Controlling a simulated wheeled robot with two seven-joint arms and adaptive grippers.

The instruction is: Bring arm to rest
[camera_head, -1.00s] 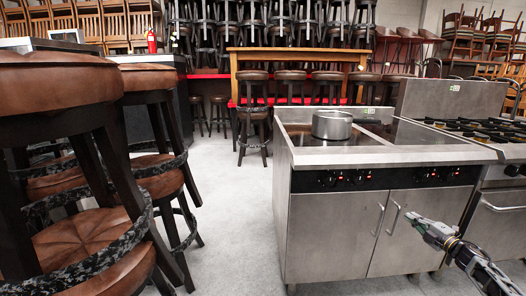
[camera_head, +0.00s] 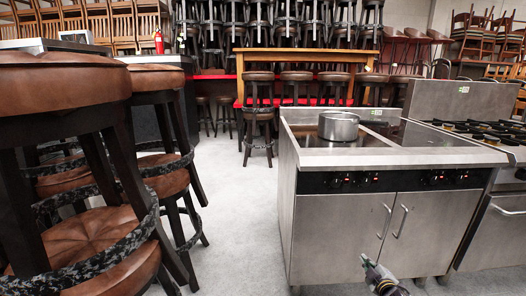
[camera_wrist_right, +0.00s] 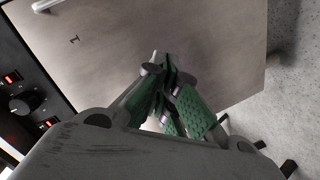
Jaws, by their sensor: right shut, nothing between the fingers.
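My right gripper (camera_head: 368,263) is low in the head view, in front of the steel stove cabinet's doors. In the right wrist view the gripper (camera_wrist_right: 166,68) has its green-padded fingers close together, with nothing held between them. A cabinet door (camera_wrist_right: 200,35) fills much of the wrist view beyond the fingers; I cannot tell the exact gap. Most of the right arm is below the head view. My left arm and gripper do not show.
A steel stove (camera_head: 350,235) with a pot (camera_head: 338,126) on its top stands ahead. A gas range (camera_head: 500,225) adjoins at right. Brown bar stools (camera_head: 85,250) crowd the left. Grey floor (camera_head: 235,210) is clear between stools and stove.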

